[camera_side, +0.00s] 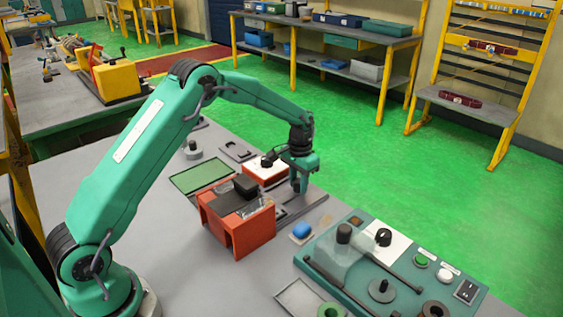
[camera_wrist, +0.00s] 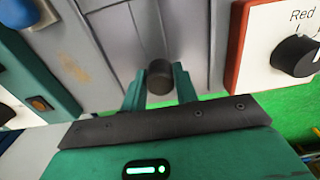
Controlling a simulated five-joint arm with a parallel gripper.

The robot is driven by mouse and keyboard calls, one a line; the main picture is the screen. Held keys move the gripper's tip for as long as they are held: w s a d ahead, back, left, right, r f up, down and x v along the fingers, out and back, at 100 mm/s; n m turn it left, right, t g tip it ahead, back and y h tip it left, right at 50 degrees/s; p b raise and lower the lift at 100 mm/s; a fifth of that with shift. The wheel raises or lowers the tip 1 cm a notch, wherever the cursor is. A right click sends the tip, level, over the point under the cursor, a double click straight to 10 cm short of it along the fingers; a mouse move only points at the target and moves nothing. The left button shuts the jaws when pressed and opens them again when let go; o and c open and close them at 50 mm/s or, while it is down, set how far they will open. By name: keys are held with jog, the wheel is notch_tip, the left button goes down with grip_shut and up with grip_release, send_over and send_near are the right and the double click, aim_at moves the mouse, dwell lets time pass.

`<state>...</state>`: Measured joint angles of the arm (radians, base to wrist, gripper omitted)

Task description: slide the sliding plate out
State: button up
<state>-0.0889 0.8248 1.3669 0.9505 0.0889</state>
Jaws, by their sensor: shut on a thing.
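The sliding plate (camera_side: 306,207) is a flat grey strip on the grey bench in the side view, below and beside my gripper. In the wrist view the grey plate (camera_wrist: 150,30) fills the upper middle, with a short dark round knob (camera_wrist: 160,78) standing on it. My gripper (camera_wrist: 159,88) has its two green fingers on either side of this knob and is shut on it. In the side view my gripper (camera_side: 300,187) points down at the plate, and the knob is hidden by the fingers. How far the plate is out, I cannot tell.
An orange-red open box frame (camera_side: 245,236) stands left of my gripper. A red box with a black dial marked "Red" (camera_wrist: 283,55) is close on the right in the wrist view. A blue knob (camera_side: 301,230) and a green control panel (camera_side: 345,279) are to the right in the side view.

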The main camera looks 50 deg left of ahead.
jog(key=shift+w+r, duration=0.1)
jog(key=shift+w, duration=1.6)
jog(key=o, duration=0.7)
jog(key=shift+s, duration=0.1)
notch_tip(320, 180, up, 6)
jog(key=shift+f, duration=0.1)
